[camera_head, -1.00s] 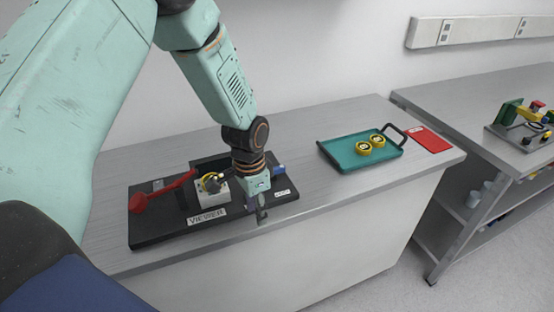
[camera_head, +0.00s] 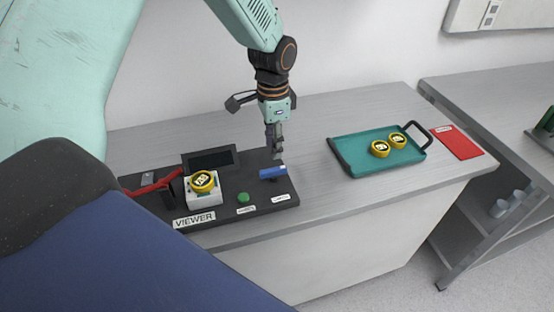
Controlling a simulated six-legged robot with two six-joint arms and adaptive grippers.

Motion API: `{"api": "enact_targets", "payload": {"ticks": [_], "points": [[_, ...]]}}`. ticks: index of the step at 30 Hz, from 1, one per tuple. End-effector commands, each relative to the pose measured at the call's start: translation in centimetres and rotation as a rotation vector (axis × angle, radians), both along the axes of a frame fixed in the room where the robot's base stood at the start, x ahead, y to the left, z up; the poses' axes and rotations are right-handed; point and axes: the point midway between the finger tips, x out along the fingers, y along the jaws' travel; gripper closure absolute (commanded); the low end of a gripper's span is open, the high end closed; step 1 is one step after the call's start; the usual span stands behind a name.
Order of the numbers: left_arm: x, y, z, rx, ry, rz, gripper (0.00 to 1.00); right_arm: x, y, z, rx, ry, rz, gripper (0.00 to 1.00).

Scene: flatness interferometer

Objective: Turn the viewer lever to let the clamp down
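The black viewer base (camera_head: 240,217) carries a white block (camera_head: 202,193) with a yellow disc (camera_head: 203,181) on top. A red lever (camera_head: 158,186) lies at its left side, partly hidden by my own body. A blue handle (camera_head: 272,173) sits at the right of the base, near a green button (camera_head: 243,198). My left gripper (camera_head: 278,153) points down just behind and above the blue handle. Its fingers look close together and seen edge-on, so I cannot tell whether they are open or touch the handle. My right gripper is not in view.
A teal tray (camera_head: 352,163) with two yellow discs (camera_head: 389,145) stands to the right on the bench. A red card (camera_head: 458,142) lies beyond it near the bench's right end. A grey bench (camera_head: 500,110) stands farther right. Bench top between viewer and tray is clear.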

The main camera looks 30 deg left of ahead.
Motion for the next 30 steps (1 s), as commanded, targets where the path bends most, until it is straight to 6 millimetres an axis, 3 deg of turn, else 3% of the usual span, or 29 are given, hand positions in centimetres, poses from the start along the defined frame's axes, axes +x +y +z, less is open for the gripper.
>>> {"api": "enact_targets", "payload": {"ticks": [15,26,30], "points": [[-0.5,0.0,-6.9,0.001,0.002,0.001,0.62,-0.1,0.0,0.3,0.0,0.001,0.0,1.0],[-0.2,0.0,-7.5,-0.001,0.001,0.001,0.62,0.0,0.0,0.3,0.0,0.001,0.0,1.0],[-0.1,0.0,-7.5,-0.001,0.001,0.001,0.72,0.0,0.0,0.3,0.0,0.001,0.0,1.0]]}}
